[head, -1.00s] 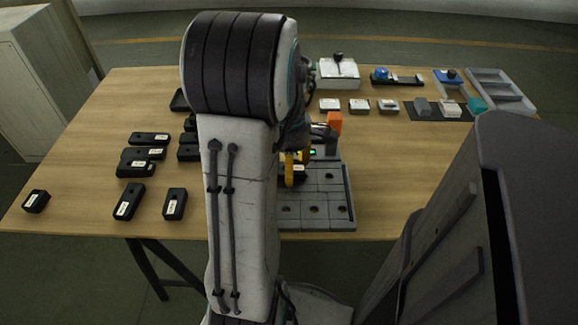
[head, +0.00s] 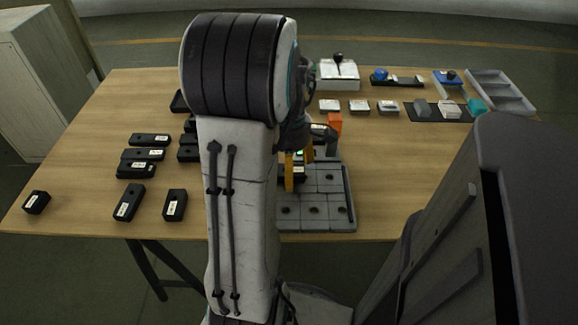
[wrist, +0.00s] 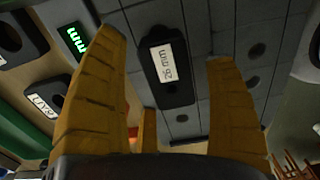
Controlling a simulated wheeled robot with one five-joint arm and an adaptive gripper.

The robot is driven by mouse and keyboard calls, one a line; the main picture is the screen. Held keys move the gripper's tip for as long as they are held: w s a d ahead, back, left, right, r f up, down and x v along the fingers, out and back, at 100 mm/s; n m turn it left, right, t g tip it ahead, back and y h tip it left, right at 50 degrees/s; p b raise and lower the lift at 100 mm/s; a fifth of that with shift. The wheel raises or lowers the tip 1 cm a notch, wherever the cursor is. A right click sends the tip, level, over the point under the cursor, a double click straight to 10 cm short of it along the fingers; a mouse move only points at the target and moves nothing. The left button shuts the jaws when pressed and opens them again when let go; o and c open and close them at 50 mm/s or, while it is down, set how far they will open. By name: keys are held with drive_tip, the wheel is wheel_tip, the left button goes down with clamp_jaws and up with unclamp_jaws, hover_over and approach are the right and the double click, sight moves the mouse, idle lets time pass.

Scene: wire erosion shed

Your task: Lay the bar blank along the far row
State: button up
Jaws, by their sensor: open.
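The bar blank, a black bar with a white label (head: 299,170), lies on the grey grid plate (head: 325,180) towards its far left part. In the wrist view the bar (wrist: 178,90) lies flat on the plate (wrist: 262,48), between and beyond my fingers. My gripper (head: 299,174) is open above it, with a yellow-orange finger to each side. In the wrist view clear gaps show between the bar and both fingers of my gripper (wrist: 162,50). My arm hides part of the plate's left side in the head view.
Several black labelled blocks (head: 129,202) stand on the table's left part. An orange block (head: 334,124) and a green display (wrist: 75,40) are close behind the plate. White blocks (head: 358,106) and a grey tray (head: 500,88) stand at the back right. The table right of the plate is clear.

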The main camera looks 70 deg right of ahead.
wheel_tip(320, 180, up, 12)
drive_tip(key=p, duration=0.3)
drive_tip(key=shift+f, duration=0.15)
drive_tip(key=w+a+m+t, duration=0.1)
drive_tip(key=w+a, duration=0.7)
drive_tip(key=a, duration=0.3)
drive_tip(key=w+a+m, duration=0.1)
drive_tip(key=w+a, duration=0.7)
drive_tip(key=a, duration=0.3)
drive_tip(key=s+a+f+m+t, duration=0.1)
drive_tip(key=s+a+f, duration=0.2)
drive_tip(key=a, duration=0.7)
drive_tip(key=shift+a, duration=0.3)
